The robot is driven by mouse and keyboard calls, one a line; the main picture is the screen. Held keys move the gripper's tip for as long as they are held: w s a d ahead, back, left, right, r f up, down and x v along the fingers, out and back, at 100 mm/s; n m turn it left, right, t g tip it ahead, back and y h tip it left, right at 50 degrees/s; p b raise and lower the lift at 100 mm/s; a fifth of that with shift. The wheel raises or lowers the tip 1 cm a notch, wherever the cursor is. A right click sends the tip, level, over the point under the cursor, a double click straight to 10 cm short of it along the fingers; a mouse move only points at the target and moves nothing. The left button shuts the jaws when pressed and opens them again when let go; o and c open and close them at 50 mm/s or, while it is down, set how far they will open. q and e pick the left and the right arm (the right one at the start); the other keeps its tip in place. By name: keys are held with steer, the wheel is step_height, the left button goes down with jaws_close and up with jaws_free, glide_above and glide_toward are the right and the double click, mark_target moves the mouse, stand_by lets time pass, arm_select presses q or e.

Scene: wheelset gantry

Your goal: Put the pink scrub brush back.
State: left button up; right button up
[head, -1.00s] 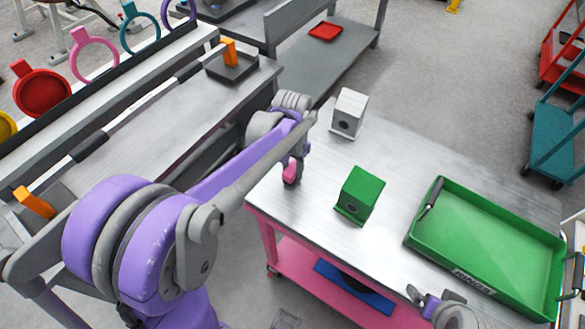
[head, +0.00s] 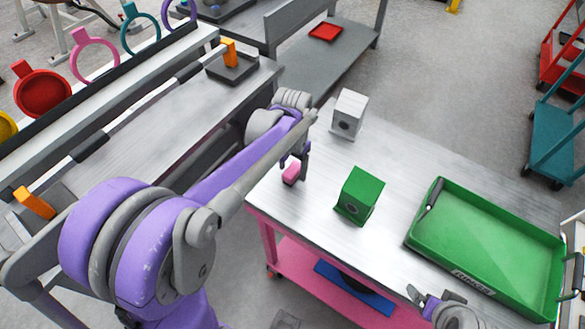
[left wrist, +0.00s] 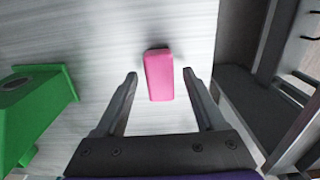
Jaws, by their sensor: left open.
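The pink scrub brush (head: 291,172) lies on the metal top of the pink-framed cart, near its left corner. In the left wrist view the brush (left wrist: 159,75) is a pink block with a dark far end, lying lengthwise ahead of my gripper. My left gripper (head: 300,160) is just above and beside it. The left wrist view shows its two fingers (left wrist: 159,76) spread, one on each side of the brush with gaps, not touching it. My right gripper (head: 430,297) shows only partly at the bottom, by the cart's front edge; its jaws are unclear.
A green block-shaped holder (head: 358,195) and a grey one (head: 349,113) stand on the cart top (head: 400,170). A large green tray (head: 490,240) fills the cart's right side. A grey workbench with a long bar (head: 150,110) lies to the left.

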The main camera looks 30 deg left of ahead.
mark_target(293, 170)
steer(key=shift+w+r+p, duration=0.1)
steer(key=shift+r+p, duration=0.2)
steer(key=shift+r, duration=0.1)
arm_select(q)
step_height(293, 170, up, 11)
steer(key=s+d+f+t, duration=0.1)
steer(key=s+d+f, duration=0.1)
steer(key=s, duration=0.3)
steer(key=s+d+f+t, duration=0.2)
steer(key=s+f, duration=0.2)
steer(key=s, duration=0.1)
steer(key=s+d+f+n+t, duration=0.1)
steer(key=s+d+f+t, duration=0.1)
steer(key=s, duration=0.3)
steer(key=shift+s+d+f, duration=0.15)
steer(key=shift+d+f, duration=0.05)
steer(key=shift+f, duration=0.25)
steer(key=shift+s+d+f, duration=0.1)
steer(key=shift+d+f, duration=0.1)
steer(key=shift+f, duration=0.2)
